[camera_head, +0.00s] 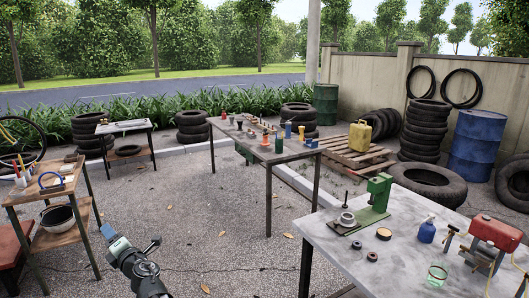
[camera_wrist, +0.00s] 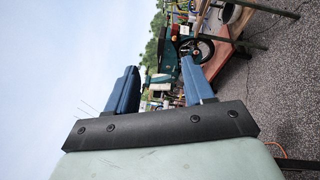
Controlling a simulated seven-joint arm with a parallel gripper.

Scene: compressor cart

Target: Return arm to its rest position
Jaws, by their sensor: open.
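My gripper (camera_head: 107,231) is at the lower left in the head view, with blue fingers and a pale green body. It is over the open pavement, close to the right side of the wooden shelf cart (camera_head: 53,196). My dark arm extends down from it to the bottom edge. In the wrist view, my gripper (camera_wrist: 160,68) has its two blue fingers spread apart, with nothing between them. The wrist picture is turned sideways, with sky on the left and pavement on the right. The fingers touch nothing that I can see.
A grey table (camera_head: 400,262) at the lower right holds a green press (camera_head: 378,195), a blue spray bottle (camera_head: 427,230) and a red compressor (camera_head: 495,232). A long table (camera_head: 275,152) with small items stands mid-scene. The pavement (camera_head: 205,215) between is clear.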

